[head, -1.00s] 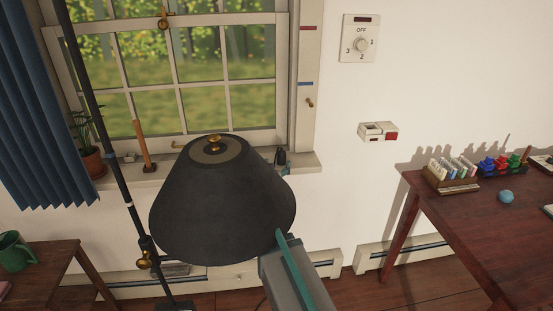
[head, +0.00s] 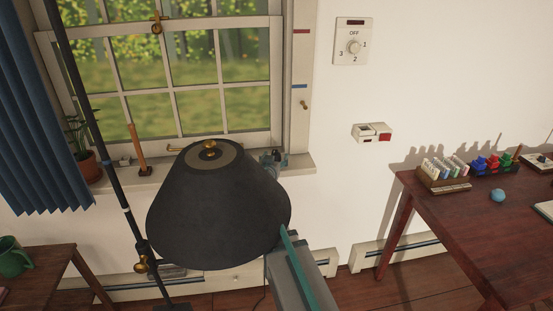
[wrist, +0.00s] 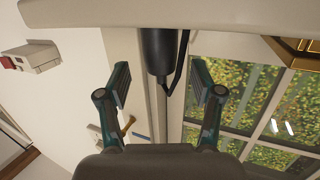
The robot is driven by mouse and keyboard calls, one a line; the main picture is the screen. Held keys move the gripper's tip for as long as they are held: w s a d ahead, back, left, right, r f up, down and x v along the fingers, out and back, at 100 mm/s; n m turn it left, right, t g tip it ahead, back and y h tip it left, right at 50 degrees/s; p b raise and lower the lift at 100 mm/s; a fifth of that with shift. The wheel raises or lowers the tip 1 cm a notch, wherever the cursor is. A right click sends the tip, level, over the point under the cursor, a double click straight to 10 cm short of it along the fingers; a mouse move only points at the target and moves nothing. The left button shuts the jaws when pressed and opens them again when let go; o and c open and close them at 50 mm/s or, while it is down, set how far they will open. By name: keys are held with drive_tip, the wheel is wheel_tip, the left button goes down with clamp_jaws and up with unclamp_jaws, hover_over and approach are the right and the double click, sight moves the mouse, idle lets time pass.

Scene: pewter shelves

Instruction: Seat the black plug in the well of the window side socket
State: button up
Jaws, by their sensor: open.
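The black plug (wrist: 158,52) stands at the windowsill (wrist: 75,14), its dark body and cable showing in the upside-down wrist view. My gripper (wrist: 161,82) is open, with one finger on each side of the plug; I cannot tell whether either finger touches it. In the head view my gripper (head: 273,159) is at the right end of the sill, partly behind the lampshade. A white wall socket with a red part (head: 372,132) is right of the window; it also shows in the wrist view (wrist: 40,54). Its well is too small to make out.
A large black lampshade (head: 215,210) stands in front of the sill and hides part of my arm. A dial (head: 353,43) is on the wall above the socket. A red-brown table (head: 465,225) with small items is at the right. The wall between window and socket is clear.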

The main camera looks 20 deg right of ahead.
drive_tip(key=x, duration=0.2)
drive_tip(key=shift+w+d, duration=0.2)
drive_tip(key=shift+w, duration=0.1)
clamp_jaws()
